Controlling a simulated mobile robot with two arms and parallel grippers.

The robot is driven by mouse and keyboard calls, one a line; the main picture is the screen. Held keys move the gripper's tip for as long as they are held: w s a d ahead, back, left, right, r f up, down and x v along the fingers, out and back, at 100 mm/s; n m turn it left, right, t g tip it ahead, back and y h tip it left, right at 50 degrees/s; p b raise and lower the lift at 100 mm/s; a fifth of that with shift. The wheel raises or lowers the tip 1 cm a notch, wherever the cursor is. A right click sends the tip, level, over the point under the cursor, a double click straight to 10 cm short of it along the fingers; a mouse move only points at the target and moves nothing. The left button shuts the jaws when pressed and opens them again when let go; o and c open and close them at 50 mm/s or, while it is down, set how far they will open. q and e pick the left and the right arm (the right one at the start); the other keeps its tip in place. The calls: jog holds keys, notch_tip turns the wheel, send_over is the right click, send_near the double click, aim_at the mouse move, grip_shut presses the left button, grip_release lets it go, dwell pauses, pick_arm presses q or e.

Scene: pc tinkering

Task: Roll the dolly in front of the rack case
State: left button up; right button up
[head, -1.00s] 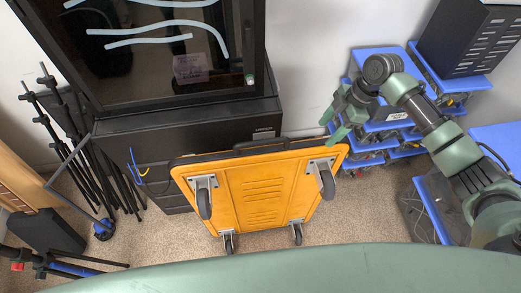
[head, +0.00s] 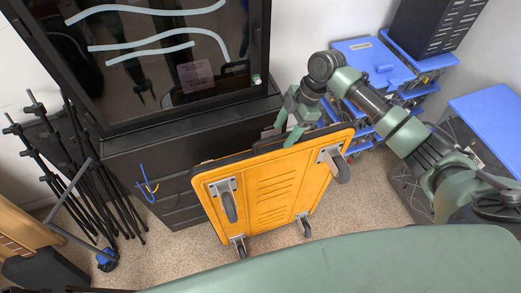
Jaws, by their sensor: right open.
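The orange dolly (head: 275,190) stands on edge, leaning near the black rack case (head: 175,165), with its underside and caster wheels facing me. It overlaps the right part of the case's front. Its dark top edge has a handle, now partly hidden behind my right gripper (head: 287,128). The right gripper is open at the dolly's top edge, its fingers pointing down over the handle area. I cannot tell whether they touch it. My left gripper is not directly in view.
Black tripod stands (head: 75,175) are at the left. Carpet (head: 370,190) is open right of the dolly. A blue-and-yellow cable (head: 148,188) hangs at the case front.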

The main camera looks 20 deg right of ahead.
aim_at(277, 145)
jog(key=shift+a+f, duration=0.3)
jog(key=x, duration=0.2)
jog(key=p+x, duration=0.1)
jog(key=x, duration=0.1)
jog(key=d+p+x, duration=0.1)
jog(key=shift+a+f, duration=0.15)
jog(key=shift+f, duration=0.45)
jog(key=shift+a+f, duration=0.35)
jog(key=shift+f, duration=0.05)
jog(key=shift+d+f, duration=0.1)
jog(key=shift+d, duration=0.05)
jog(key=shift+c, duration=0.4)
jog(key=c, duration=1)
grip_shut()
